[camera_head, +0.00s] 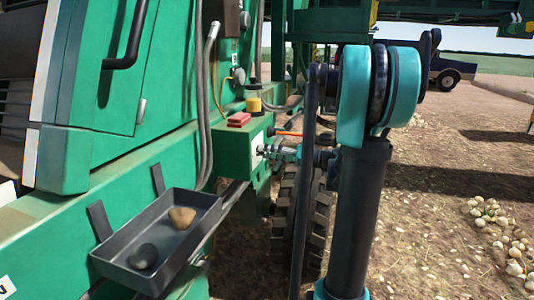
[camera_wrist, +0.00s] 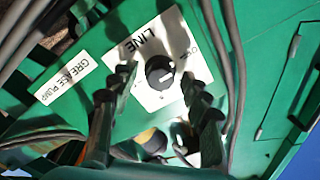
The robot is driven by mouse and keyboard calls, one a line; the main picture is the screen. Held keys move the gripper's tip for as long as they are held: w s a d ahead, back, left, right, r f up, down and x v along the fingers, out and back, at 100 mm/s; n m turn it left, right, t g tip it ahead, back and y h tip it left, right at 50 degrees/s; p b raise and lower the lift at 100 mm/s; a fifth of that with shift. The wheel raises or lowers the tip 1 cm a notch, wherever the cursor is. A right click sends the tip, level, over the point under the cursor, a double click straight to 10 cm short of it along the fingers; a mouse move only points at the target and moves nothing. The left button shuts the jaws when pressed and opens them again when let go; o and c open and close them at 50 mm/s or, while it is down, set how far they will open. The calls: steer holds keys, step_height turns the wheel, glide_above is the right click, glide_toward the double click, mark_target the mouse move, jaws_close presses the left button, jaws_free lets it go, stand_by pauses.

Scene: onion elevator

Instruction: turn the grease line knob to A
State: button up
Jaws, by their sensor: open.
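The knob (camera_wrist: 159,72) is a round black dial with a pale pointer mark, on a white plate (camera_wrist: 150,99) that reads "LINE". The plate appears upside down in the wrist view. Smaller lettering at its right looks like "OFF"; I cannot make out an A. My gripper (camera_wrist: 160,81) is open, with one dark finger on each side of the knob and a visible gap to both. In the head view my gripper (camera_head: 282,152) is at the front face of a green box (camera_head: 232,149), and the knob is too small to tell there.
A "GREASE PUMP" label (camera_wrist: 64,80) is beside the plate. On the box are a red block (camera_head: 239,119) and a yellow-and-black container (camera_head: 254,104). Grey hoses (camera_head: 204,110) run close by. A dark tray (camera_head: 193,245) with two stones juts out at lower left.

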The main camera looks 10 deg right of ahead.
steer(key=shift+w+a, duration=0.15)
steer(key=shift+a, duration=0.15)
steer(key=shift+c, duration=0.3)
jaws_close()
steer(key=shift+m, duration=0.3)
steer(key=m, duration=1.1)
stand_by(0.4)
